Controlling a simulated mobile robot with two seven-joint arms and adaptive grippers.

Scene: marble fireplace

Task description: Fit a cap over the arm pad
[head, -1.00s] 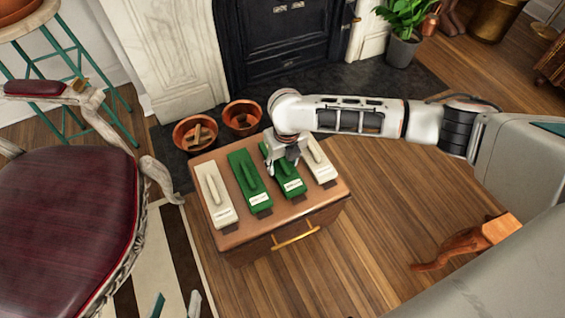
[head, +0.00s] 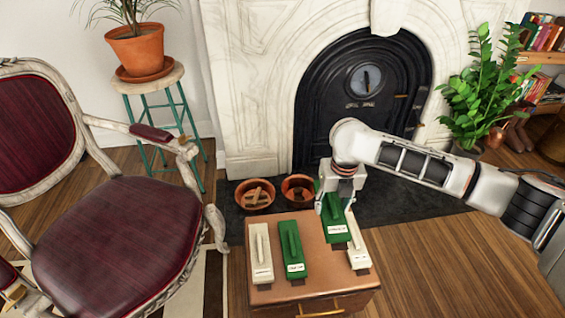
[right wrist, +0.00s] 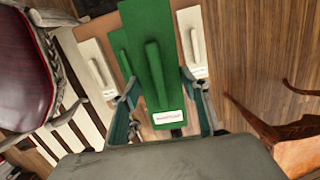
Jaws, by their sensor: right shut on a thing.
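The chair's far arm pad (head: 150,132) is a small maroon pad on the pale carved arm; no cap is on it. A second maroon pad (head: 8,273) shows at the left edge. My right gripper (head: 337,212) is shut on a green cap (head: 336,232), a long block with a raised grip and white label; its print is too small to read. The held cap fills the middle of the right wrist view (right wrist: 153,75) and appears raised above the cabinet. Another green cap (head: 292,262) and two cream caps (head: 261,255), (head: 357,247) lie on the cabinet. My left gripper is not in view.
The wooden cabinet (head: 325,272) stands before the fireplace (head: 245,80). Two copper bowls (head: 254,207), (head: 299,200) sit behind it. A teal stool (head: 152,88) with a potted plant stands behind the chair (head: 110,240). Open floor (head: 430,265) lies to the right.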

